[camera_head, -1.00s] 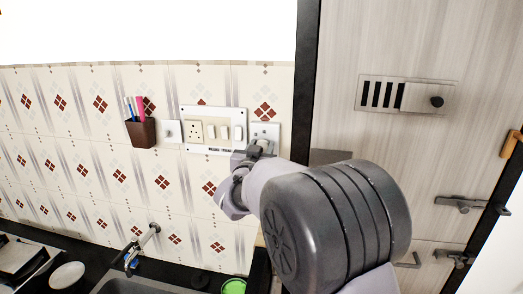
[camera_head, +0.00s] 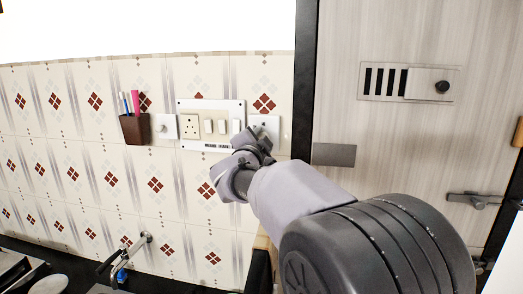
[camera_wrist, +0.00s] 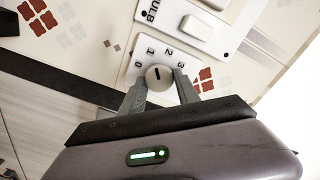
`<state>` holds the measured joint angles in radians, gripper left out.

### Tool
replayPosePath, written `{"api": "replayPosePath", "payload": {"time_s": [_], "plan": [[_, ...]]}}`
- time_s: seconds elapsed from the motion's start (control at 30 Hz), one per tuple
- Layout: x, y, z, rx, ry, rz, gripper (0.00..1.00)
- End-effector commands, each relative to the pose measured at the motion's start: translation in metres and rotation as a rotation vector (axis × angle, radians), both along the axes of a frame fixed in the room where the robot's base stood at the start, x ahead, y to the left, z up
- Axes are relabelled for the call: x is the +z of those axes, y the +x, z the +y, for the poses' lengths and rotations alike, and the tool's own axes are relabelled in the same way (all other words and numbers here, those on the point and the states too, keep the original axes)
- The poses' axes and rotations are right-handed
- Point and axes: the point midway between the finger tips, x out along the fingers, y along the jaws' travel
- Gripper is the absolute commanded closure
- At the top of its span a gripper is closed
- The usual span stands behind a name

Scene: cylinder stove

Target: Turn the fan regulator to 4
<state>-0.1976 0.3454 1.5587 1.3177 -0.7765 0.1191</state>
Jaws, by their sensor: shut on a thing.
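The fan regulator is a white square plate (camera_head: 270,122) at the right end of the switch row in the head view. In the wrist view its round white knob (camera_wrist: 158,72) has a short dark mark pointing up the picture, roughly between 1 and 2. The printed numbers 0, 1, 2 and 3 show around the knob; a 4 is not visible. My gripper (camera_wrist: 160,84) is shut on the knob, one grey finger on each side. In the head view my gripper (camera_head: 262,142) covers the knob and the plate's lower part.
The switch board (camera_head: 212,104) with a socket and several switches is just left of the regulator. A brown holder (camera_head: 134,128) with brushes hangs further left. A dark door frame (camera_head: 304,80) and a wooden door (camera_head: 400,140) stand to the right. A tap (camera_head: 135,252) is below.

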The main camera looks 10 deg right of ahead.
Motion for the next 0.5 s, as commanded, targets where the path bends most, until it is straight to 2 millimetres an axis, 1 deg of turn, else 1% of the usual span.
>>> {"api": "replayPosePath", "payload": {"time_s": [0.03, 0.5], "plan": [[-0.0044, 0.0, 0.0, 0.0, 0.038, -0.016, 1.0], [-0.005, -0.0005, -0.0009, -0.001, 0.451, -0.187, 1.0]]}}
